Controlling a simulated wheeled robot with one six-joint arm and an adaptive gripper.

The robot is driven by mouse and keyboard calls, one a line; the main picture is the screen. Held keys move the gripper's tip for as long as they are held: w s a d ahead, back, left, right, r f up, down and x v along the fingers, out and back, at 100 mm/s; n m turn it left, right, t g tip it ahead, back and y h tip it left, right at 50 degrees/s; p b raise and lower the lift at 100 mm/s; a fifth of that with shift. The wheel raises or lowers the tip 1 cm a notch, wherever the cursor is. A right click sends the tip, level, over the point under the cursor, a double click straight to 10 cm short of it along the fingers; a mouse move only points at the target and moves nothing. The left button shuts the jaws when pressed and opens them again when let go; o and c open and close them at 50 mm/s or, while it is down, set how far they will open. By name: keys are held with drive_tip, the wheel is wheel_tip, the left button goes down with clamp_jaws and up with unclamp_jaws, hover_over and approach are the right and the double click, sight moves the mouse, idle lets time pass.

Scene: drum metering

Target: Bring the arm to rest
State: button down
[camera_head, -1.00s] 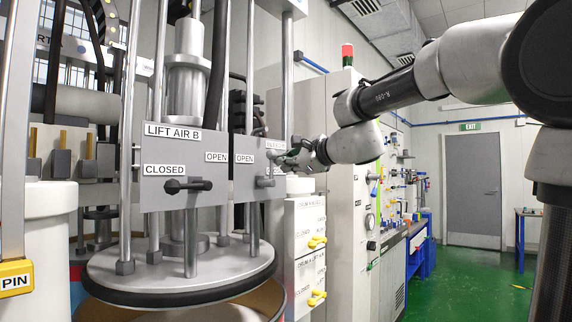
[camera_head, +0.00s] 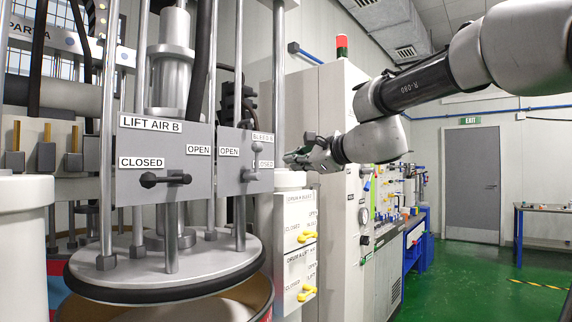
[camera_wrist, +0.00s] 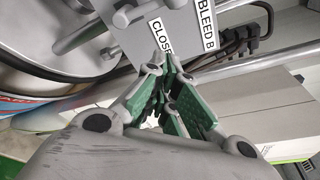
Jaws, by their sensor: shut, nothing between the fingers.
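My gripper (camera_head: 300,158) is shut and empty in the head view, held in front of the grey cabinet, just right of the valve panel. In the wrist view its fingers (camera_wrist: 160,80), with green inner pads, come together below the BLEED B panel (camera_wrist: 150,35). The fingertips look apart from the bleed handle (camera_head: 252,168). My arm reaches in from the upper right. The LIFT AIR B panel (camera_head: 165,160) has a dark horizontal handle (camera_head: 165,179) beside its CLOSED label.
A round follower plate (camera_head: 165,265) hangs over an open drum (camera_head: 225,305) at the lower left. Yellow-handled valve boxes (camera_head: 298,240) stand below my gripper. A grey cabinet (camera_head: 330,110) with a red lamp stands behind.

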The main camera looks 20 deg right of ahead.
drive_tip(key=s+d+f+n+g+h, duration=0.2)
drive_tip(key=s+d+f+n+g, duration=0.1)
drive_tip(key=s+f+n, duration=0.4)
drive_tip(key=s+d+f+n+g+h, duration=0.2)
drive_tip(key=s+d+f+n+g, duration=0.2)
drive_tip(key=s+f, duration=0.7)
drive_tip(key=s+d+f+n+g+h, duration=0.3)
drive_tip(key=s+d+f+n, duration=0.4)
drive_tip(key=s+f+n, duration=0.2)
drive_tip(key=shift+s+d+f+n+g, duration=0.15)
drive_tip(key=shift+s+f+n+g, duration=0.2)
drive_tip(key=shift+f, duration=0.3)
